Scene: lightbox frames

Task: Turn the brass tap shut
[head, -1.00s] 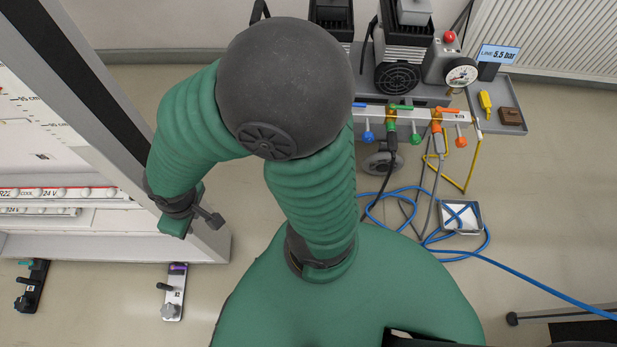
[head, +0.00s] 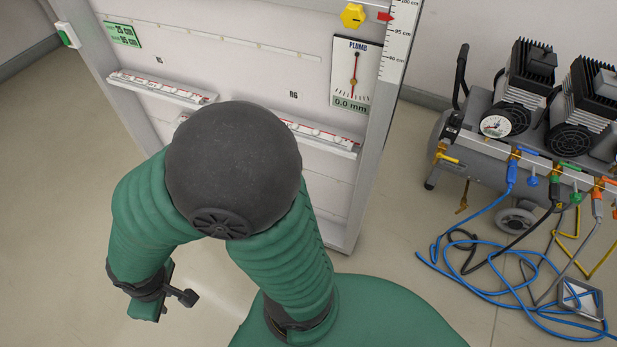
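The compressor (head: 478,122) stands at the right of the head view. A small brass fitting with a yellow lever (head: 447,159) sits at its left end. A brass piece (head: 463,198) hangs below the tank. I cannot tell for sure which of these is the brass tap, nor whether it is open.
A white frame with a plumb gauge (head: 354,75) and ledges stands behind my arm. Blue hose (head: 480,291) and other hoses lie on the floor by a grey tray (head: 581,298). Blue, green and orange valves line the compressor's front. Floor between frame and compressor is clear.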

